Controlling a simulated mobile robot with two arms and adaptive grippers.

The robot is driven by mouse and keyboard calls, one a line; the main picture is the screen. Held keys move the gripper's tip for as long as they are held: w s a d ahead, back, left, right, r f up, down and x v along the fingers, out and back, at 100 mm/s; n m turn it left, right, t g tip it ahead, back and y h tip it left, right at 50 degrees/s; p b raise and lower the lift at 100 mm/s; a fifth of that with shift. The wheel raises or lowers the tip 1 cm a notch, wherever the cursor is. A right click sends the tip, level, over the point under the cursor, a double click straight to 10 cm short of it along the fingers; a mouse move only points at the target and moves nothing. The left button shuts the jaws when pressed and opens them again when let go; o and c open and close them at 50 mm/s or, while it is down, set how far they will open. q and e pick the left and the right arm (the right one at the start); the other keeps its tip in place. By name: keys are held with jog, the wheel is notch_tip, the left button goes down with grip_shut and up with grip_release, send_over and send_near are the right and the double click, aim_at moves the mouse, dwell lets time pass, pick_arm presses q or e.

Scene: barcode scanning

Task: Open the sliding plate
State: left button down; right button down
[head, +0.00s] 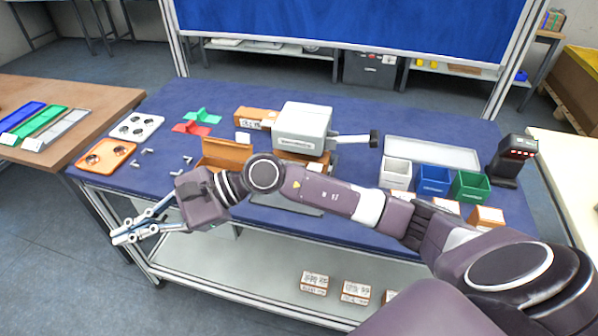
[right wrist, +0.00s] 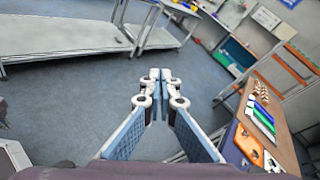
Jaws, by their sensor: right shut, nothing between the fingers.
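My right gripper (head: 116,237) is past the front left edge of the blue table, over the floor. Its pale blue fingers are together and hold nothing; they also show in the right wrist view (right wrist: 160,76) against the floor. A grey machine (head: 302,128) with a dark-ended lever stands at the table's middle. A dark flat plate (head: 287,205) lies at the front edge, partly hidden behind my right arm. I cannot tell for sure which part is the sliding plate. My gripper is well apart from both, to the left. My left gripper is not in view.
Near the machine are an orange-brown box (head: 227,153) and a grey tray (head: 432,150). White, blue (head: 433,180) and green bins and a black scanner (head: 512,158) stand on the right. Orange (head: 106,154) and white holed plates lie left. A wooden table (head: 60,95) adjoins.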

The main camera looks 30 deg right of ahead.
jog(key=w+d+f+n+h, duration=0.3)
jog(key=d+f+h, duration=0.2)
jog(key=d, duration=0.5)
jog(key=w+d+f+n+h, duration=0.25)
jog(key=d+f+h, duration=0.25)
jog(key=d, duration=0.4)
jog(key=w+d+r+g+h, duration=0.2)
jog(key=d+h, duration=0.5)
jog(key=d, duration=1.4)
jog(key=shift+t, duration=0.4)
jog(key=p+x, duration=0.2)
jog(key=x, duration=0.5)
jog(key=shift+w+d+f+p, duration=0.1)
jog(key=shift+d+f+p, duration=0.05)
jog(key=shift+p, duration=0.2)
jog(key=shift+w+d+f, duration=0.1)
jog(key=shift+w+f, duration=0.05)
jog(key=shift+f, duration=0.35)
